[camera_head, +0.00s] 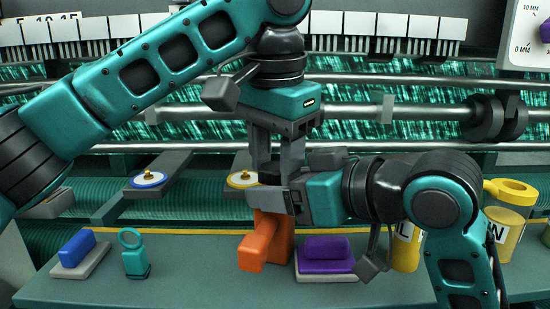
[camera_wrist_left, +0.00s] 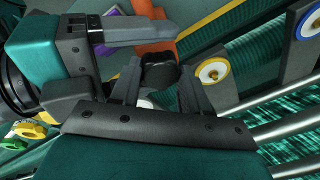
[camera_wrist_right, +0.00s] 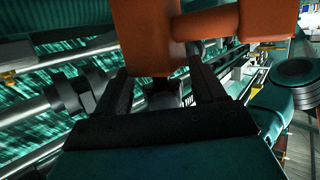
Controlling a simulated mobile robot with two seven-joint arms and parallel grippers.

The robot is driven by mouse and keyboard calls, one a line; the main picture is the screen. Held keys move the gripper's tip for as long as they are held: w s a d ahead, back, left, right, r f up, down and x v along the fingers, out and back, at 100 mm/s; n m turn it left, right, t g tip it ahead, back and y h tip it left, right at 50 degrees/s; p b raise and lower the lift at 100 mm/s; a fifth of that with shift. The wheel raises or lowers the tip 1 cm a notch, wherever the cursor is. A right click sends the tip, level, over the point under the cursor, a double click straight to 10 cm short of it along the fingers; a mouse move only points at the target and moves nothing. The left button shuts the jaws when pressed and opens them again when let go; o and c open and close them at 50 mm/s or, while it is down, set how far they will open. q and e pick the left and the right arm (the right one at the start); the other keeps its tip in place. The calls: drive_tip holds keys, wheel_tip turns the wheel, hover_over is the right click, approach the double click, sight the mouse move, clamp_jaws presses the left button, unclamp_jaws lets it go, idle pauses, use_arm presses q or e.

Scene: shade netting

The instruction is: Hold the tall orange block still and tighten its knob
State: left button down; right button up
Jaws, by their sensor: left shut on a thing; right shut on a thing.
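The tall orange block (camera_head: 275,235) stands upright on the bench in the middle of the head view, with an orange part jutting toward me. My right gripper (camera_head: 268,198) comes in from the right and is shut on its upper part. In the right wrist view the orange block (camera_wrist_right: 147,38) fills the top, at the fingertips (camera_wrist_right: 160,78). My left gripper (camera_head: 266,172) points down from above, directly over the block. In the left wrist view its fingers (camera_wrist_left: 158,85) are around a dark knob (camera_wrist_left: 158,72), with the orange block (camera_wrist_left: 150,32) behind. The grippers hide the block's top in the head view.
A purple block (camera_head: 326,248) stands close right of the orange one. A blue block (camera_head: 78,248) and a teal ringed piece (camera_head: 133,255) are at the left. Yellow cylinders (camera_head: 405,248) stand at the right. Plates with round discs (camera_head: 148,180) jut out behind.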

sight(276, 167)
use_arm(q)
drive_tip(key=c, duration=0.5)
unclamp_jaws()
drive_tip(key=shift+c, duration=0.2)
drive_tip(key=shift+r, duration=0.1)
drive_tip(key=shift+w+v, duration=0.25)
drive_tip(key=shift+v, duration=0.9)
drive_tip(key=shift+w+v, duration=0.25)
drive_tip(key=shift+v, duration=0.95)
drive_tip(key=shift+d+r, duration=0.1)
drive_tip(key=o, duration=0.5)
drive_tip(key=shift+o, duration=0.2)
drive_tip(key=v, duration=1.2)
